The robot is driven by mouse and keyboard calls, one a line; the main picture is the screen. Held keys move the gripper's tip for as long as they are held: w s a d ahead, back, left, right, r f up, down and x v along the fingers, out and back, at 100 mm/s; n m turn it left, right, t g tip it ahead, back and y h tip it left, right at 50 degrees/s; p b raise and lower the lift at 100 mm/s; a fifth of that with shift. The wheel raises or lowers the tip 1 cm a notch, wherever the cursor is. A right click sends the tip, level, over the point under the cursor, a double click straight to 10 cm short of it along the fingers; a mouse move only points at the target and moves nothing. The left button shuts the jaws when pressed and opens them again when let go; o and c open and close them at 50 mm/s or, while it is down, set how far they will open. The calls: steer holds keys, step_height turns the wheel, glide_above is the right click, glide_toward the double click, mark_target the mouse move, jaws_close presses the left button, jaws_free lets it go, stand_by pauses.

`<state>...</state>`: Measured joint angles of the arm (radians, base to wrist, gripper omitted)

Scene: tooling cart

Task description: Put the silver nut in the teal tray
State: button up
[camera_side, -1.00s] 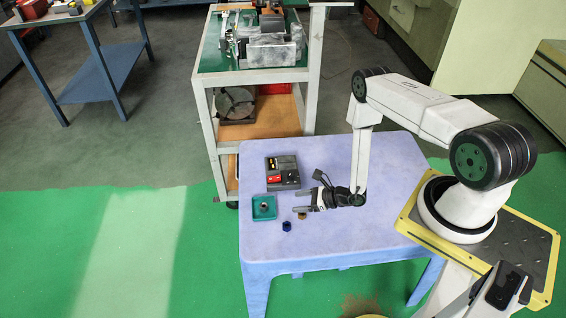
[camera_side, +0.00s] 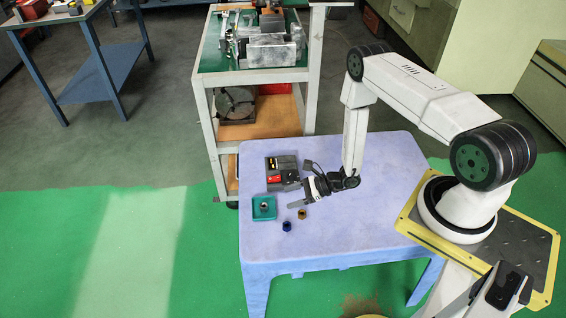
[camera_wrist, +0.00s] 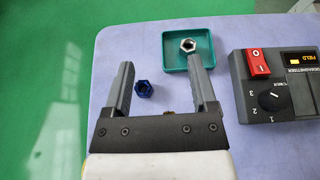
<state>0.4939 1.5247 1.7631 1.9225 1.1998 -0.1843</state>
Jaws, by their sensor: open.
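The silver nut (camera_wrist: 188,45) lies inside the teal tray (camera_wrist: 208,68) in the wrist view. In the side view the teal tray (camera_side: 257,216) stands on the lilac table, and the nut shows small inside it. My gripper (camera_side: 291,197) is open and empty, its fingers beside the tray on its right. In the wrist view my gripper (camera_wrist: 160,63) has its right fingertip overlapping the tray's near edge in the picture. I cannot tell whether it touches.
A blue nut (camera_side: 287,226) and a brass nut (camera_side: 302,214) are on the table near the tray; the brass one is mostly hidden in the wrist view. A dark control box (camera_wrist: 277,90) with a red switch stands close by.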

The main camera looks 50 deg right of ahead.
steer(key=s+a+r+n+g, duration=0.2)
steer(key=a+r+n+g, duration=0.1)
steer(key=r+n+g, duration=0.4)
steer(key=s+a+r+n+g, duration=0.25)
steer(key=r+n, duration=0.35)
steer(key=r, duration=0.3)
steer(key=s+d+r+n+t+h, duration=0.1)
steer(key=s+r+n+h, duration=0.1)
steer(key=r+n+h, duration=0.2)
steer(key=s+d+r+n+t+h, duration=0.1)
steer(key=s+d+r+n+h, duration=0.1)
steer(key=r+n+h, duration=0.3)
steer(key=shift+s+r+n+t, duration=0.4)
steer(key=shift+r+n, duration=1.9)
steer(key=shift+r, duration=0.4)
